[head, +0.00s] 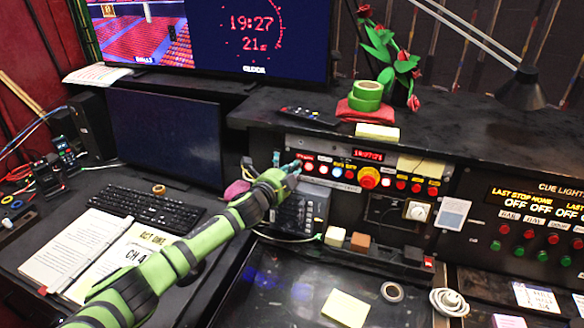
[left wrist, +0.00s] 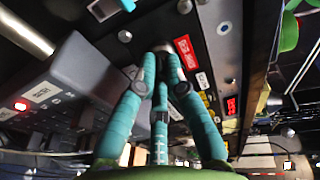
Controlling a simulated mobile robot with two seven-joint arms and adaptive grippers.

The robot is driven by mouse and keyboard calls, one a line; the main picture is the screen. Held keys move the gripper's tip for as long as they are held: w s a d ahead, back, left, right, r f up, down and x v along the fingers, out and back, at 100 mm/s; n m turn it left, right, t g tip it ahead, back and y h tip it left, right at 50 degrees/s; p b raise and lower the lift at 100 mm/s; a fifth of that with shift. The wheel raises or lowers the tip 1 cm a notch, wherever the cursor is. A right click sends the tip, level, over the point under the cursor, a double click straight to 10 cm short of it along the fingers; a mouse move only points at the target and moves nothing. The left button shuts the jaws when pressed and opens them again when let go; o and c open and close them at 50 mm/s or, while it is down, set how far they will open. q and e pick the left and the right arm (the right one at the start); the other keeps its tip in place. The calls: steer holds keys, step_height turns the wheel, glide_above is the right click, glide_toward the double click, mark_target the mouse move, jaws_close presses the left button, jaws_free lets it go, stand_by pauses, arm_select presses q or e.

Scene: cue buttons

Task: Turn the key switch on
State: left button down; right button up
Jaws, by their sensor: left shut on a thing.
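My left gripper (head: 287,167) reaches to the left end of the control panel (head: 345,203) in the head view, with green arm links behind it. In the left wrist view its teal fingers (left wrist: 161,50) close together on a small part at the panel face, next to a red label (left wrist: 187,52). That part looks to be the key switch. It is almost wholly hidden by the fingertips, so its turned angle cannot be told. My right gripper is in neither view.
Right of the gripper is a row of lit buttons with a large red knob (head: 368,177) under a red timer display (head: 368,155). A black desk phone (head: 297,212) stands just below the gripper. A monitor (head: 165,135) and keyboard (head: 146,205) are at the left.

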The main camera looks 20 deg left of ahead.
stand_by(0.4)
arm_select(q)
steer(key=c, duration=1.3)
jaws_free()
steer(key=v, duration=1.2)
steer(key=shift+d, duration=0.1)
steer(key=shift+f, duration=0.1)
